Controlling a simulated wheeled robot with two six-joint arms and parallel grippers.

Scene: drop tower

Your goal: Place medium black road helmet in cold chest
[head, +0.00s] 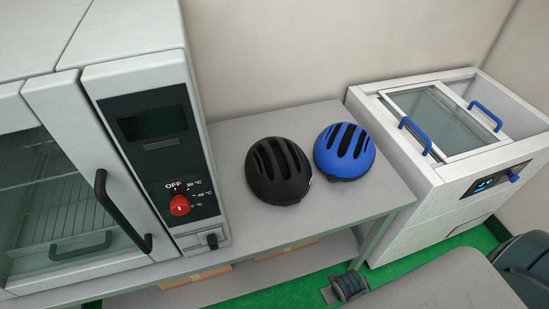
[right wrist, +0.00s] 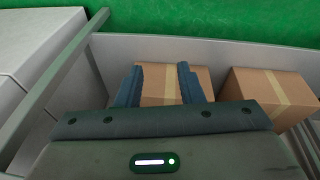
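The black helmet (head: 278,171) rests dome up on the grey bench, left of a blue helmet (head: 344,151). The white cold chest (head: 400,196) stands to the right of the bench. Its glass-paned top (head: 432,108) has two blue handles and appears closed. My right gripper (right wrist: 160,82) shows in the right wrist view, with its fingers apart and nothing between them. It points toward cardboard boxes, away from the helmets. My left gripper is in neither view.
A white oven (head: 140,125) with a red knob stands left of the helmets. The bench (head: 330,215) is clear in front of them. Cardboard boxes (right wrist: 265,95) sit on a lower shelf.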

